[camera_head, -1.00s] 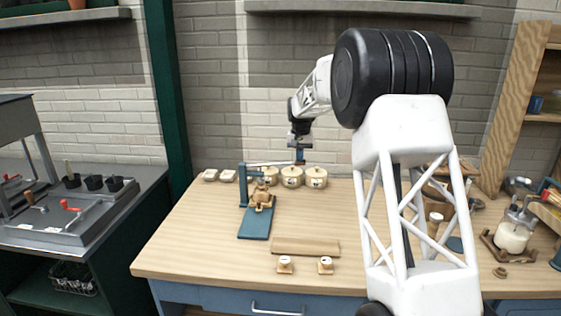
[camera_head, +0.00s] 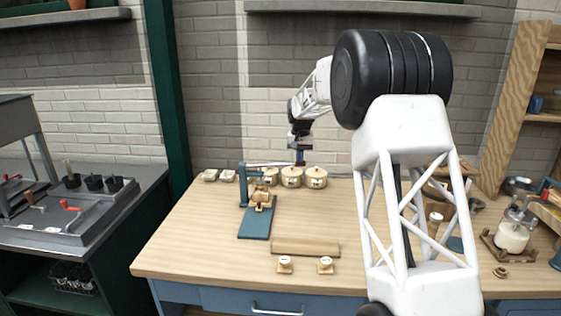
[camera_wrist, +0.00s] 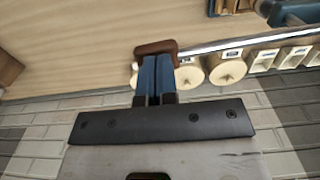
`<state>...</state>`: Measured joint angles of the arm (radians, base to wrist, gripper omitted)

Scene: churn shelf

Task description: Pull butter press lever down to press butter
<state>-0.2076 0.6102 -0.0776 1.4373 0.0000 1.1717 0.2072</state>
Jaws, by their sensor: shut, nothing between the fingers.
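The butter press has a blue base (camera_head: 255,222), an upright blue post (camera_head: 243,185) and a wooden mould (camera_head: 261,197) on the base. Its thin metal lever (camera_head: 268,164) runs nearly level to the right from the post. My gripper (camera_head: 299,162) is at the lever's free end. In the wrist view, the lever's bar (camera_wrist: 245,42) ends in a brown handle (camera_wrist: 155,46). My shut blue fingers (camera_wrist: 156,72) overlap the handle's edge, with nothing between them. They seem to touch the handle, but exact contact is hard to tell.
Several round lidded containers (camera_head: 291,177) stand behind the press, with small white blocks (camera_head: 218,175) to the left. A glass churn (camera_head: 513,234) stands at the right. The table's front left is clear.

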